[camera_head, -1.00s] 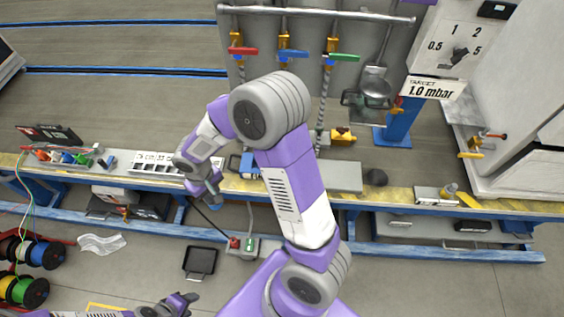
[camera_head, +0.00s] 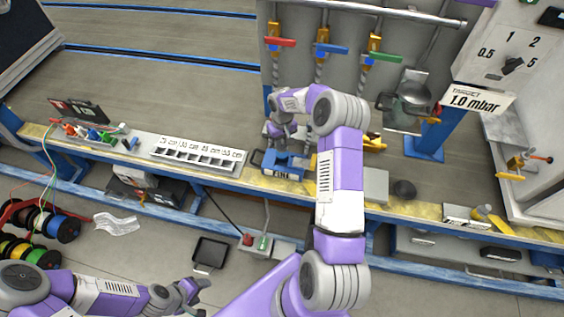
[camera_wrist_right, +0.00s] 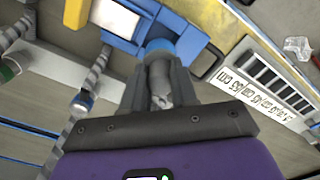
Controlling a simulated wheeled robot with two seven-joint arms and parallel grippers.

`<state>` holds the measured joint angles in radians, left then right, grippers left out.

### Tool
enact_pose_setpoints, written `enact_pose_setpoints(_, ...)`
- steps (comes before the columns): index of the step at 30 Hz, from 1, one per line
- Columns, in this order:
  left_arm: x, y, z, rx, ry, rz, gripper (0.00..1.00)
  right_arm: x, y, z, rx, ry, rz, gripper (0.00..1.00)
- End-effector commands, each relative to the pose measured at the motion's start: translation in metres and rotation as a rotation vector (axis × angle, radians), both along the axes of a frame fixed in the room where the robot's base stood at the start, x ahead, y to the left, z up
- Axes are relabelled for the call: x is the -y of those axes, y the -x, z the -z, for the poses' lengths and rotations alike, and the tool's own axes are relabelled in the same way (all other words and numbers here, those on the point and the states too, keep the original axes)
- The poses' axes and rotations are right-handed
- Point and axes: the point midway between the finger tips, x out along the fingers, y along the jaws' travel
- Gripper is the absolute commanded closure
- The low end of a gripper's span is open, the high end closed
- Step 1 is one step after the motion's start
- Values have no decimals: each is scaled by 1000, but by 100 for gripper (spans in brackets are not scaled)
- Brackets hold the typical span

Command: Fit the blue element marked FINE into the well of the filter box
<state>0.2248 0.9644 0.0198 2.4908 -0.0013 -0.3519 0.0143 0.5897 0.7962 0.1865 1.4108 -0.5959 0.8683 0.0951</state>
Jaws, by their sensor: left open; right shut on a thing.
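The blue filter box (camera_head: 283,163) stands on the bench, with a pale label reading FINE on its front; the wrist view shows its blue body (camera_wrist_right: 119,42). My right gripper (camera_head: 280,132) is directly above it, pointing down. In the right wrist view my right gripper (camera_wrist_right: 160,78) is shut on the round blue element (camera_wrist_right: 160,48), at its grey upper part. The element is at the box; whether it is inside the well or just above it I cannot tell. My left gripper (camera_head: 200,290) is open and empty, low over the floor at the bottom.
A white compartment tray (camera_head: 200,153) lies left of the box. A grey block (camera_head: 376,186) and a dark round knob (camera_head: 404,189) are to its right. Valves with a red handle (camera_head: 280,42), blue handle (camera_head: 332,49) and green handle (camera_head: 386,56) hang behind.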

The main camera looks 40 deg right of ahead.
Motion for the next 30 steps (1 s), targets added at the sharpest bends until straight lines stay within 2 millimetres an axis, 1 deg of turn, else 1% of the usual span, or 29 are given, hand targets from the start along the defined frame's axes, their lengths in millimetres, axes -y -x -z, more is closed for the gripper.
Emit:
enact_pose_setpoints(1, 0, 0, 5, 0, 0, 0, 43, 0, 1, 13, -3, -2, 1, 100)
enact_pose_setpoints(3, 0, 0, 10, 0, 0, 0, 43, 0, 1, 27, -4, -3, 1, 100)
enact_pose_setpoints(6, 0, 0, 15, 0, 0, 0, 43, -1, 1, 44, -3, -2, 0, 100)
enact_pose_setpoints(11, 0, 0, 19, 0, 0, 0, 43, -1, 0, 57, -1, 0, 1, 100)
enact_pose_setpoints(16, 0, 0, 28, 0, 0, 0, 43, -1, 1, 83, -2, -1, 1, 100)
enact_pose_setpoints(18, 0, 0, 29, 0, 0, 0, 43, -1, 0, 86, -1, 0, 0, 100)
enact_pose_setpoints(24, 0, 0, 27, 0, 0, 0, 43, -1, 0, 85, 0, 0, 1, 100)
enact_pose_setpoints(29, 0, 0, 32, 0, 0, 0, 43, -1, 0, 90, 0, 0, 0, 100)
enact_pose_setpoints(30, 0, 0, 30, 0, 0, 0, 43, -1, 0, 88, 0, 0, 0, 66)
